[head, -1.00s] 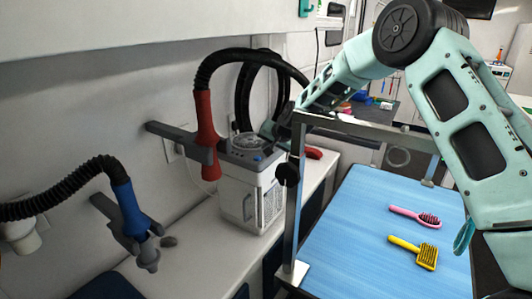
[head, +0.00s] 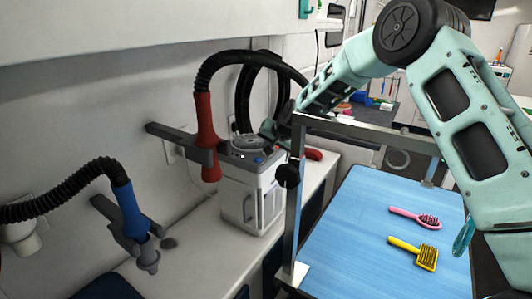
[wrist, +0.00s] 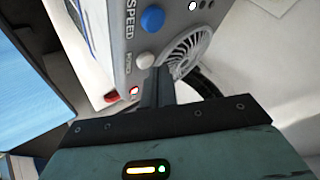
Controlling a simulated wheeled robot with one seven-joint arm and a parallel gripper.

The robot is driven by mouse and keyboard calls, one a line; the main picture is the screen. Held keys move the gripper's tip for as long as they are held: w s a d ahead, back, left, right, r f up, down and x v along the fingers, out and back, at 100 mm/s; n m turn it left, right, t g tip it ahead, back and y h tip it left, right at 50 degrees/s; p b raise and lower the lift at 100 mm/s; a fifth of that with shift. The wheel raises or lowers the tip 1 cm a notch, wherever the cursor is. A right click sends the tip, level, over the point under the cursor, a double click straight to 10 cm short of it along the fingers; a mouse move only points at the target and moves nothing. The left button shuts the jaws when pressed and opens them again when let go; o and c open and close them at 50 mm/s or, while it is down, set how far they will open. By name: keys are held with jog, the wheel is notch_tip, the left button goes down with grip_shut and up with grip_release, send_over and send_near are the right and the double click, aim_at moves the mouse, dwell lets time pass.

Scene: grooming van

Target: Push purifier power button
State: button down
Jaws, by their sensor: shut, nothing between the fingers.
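The purifier (head: 238,200) is a white and grey box on the counter in the head view. Its grey top panel (wrist: 172,32) fills the upper wrist view, with a round fan grille. A blue knob (wrist: 152,18) sits by the SPEED label. A pale round button (wrist: 146,60) sits by the partly legible POWER label. In the head view the fingertips are hard to make out.
A red hose nozzle (head: 206,130) hangs in a grey bracket beside the purifier. A metal frame post (head: 296,200) stands to its right. A blue table (head: 350,225) holds a pink brush (head: 415,217) and a yellow brush (head: 413,252).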

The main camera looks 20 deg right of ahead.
jog(key=shift+r+p, duration=1.65)
jog(key=shift+r, duration=1.35)
